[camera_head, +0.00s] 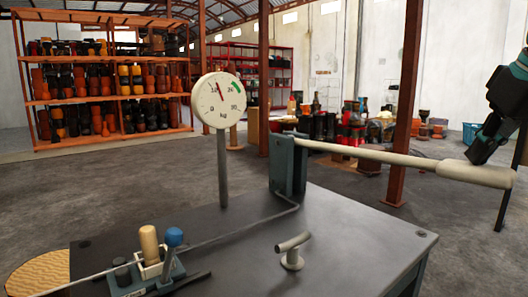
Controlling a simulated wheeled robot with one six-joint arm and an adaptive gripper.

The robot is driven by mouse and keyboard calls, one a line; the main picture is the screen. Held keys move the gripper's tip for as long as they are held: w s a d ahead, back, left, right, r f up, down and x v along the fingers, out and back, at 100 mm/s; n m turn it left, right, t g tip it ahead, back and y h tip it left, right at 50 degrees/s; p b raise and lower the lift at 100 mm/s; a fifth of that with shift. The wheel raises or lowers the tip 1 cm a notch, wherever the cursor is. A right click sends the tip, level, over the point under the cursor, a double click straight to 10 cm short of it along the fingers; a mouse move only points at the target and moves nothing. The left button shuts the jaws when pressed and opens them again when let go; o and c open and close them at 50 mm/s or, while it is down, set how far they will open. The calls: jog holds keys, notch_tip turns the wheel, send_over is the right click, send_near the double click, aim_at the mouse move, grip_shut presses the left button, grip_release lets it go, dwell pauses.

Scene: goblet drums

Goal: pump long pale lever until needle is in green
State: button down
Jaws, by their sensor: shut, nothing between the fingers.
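The long pale lever (373,153) runs right from a grey-green bracket (283,166) on the dark table and slopes slightly down to its thick grip (474,173). My dark gripper (476,157) is shut and empty at the right edge, its tips just above or on top of the grip; I cannot tell if they touch. The round white gauge (218,101) stands on a post behind the table. Its red needle (219,89) points nearly straight up, a little left. The green band (235,86) is at the upper right of the dial, clear of the needle.
The dark table (340,240) carries a short pale T-handle (292,250) and a block (148,278) with tan and blue knobs at the front left. A rust-coloured post (405,100) stands behind the lever. Shelves of drums (105,85) are far back.

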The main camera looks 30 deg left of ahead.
notch_tip(320, 180, down, 13)
jog(key=b, duration=0.8)
notch_tip(320, 180, up, 16)
jog(key=p, duration=1.5)
jog(key=shift+d, duration=0.15)
jog(key=shift+s+d+r+b, duration=0.1)
jog(key=shift+r+b, duration=0.2)
jog(key=shift+r, duration=0.65)
